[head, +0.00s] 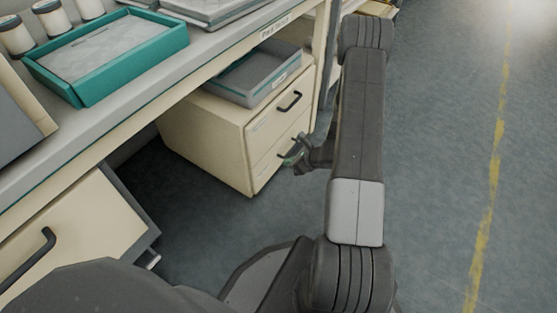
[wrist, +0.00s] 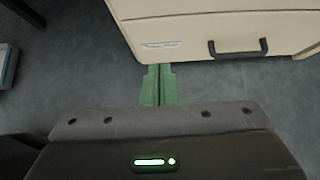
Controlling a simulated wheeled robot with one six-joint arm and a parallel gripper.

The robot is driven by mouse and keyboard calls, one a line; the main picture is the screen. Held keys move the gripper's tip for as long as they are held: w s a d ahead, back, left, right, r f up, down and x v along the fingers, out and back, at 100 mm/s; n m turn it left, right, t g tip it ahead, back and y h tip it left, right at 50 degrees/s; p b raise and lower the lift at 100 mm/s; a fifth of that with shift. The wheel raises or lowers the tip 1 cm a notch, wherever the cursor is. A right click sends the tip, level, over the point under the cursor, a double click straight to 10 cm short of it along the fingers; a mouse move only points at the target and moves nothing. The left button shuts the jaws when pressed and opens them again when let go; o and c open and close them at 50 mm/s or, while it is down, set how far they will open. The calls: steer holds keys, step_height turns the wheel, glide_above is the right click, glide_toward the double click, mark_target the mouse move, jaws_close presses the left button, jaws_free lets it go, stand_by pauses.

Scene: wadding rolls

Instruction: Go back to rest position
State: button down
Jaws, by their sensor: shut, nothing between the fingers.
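My gripper (wrist: 158,72) shows in the wrist view with its two green fingers side by side and shut, nothing between them. Its tips are close to the lower edge of a cream drawer front in that picture; I cannot tell whether they touch. In the head view my gripper (head: 287,158) is small and partly hidden, in front of the cream drawer cabinet (head: 203,143) under the bench. My dark arm stands upright in the picture's middle right.
A grey tray (head: 228,86) sits on the cabinet. The workbench (head: 130,117) at left carries a teal tray (head: 157,47) and several white rolls (head: 50,15). Another cream drawer unit (head: 75,240) is at lower left. Open floor (head: 440,150) with a yellow line (head: 492,170) lies at right.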

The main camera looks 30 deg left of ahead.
steer(key=shift+v, duration=1.1)
steer(key=shift+f, duration=0.1)
steer(key=b, duration=0.3)
glide_toward(262, 160)
steer(key=x, duration=0.5)
steer(key=shift+d+f, duration=0.1)
steer(key=shift+f, duration=0.45)
steer(key=shift+a, duration=0.6)
steer(key=shift+w, duration=0.1)
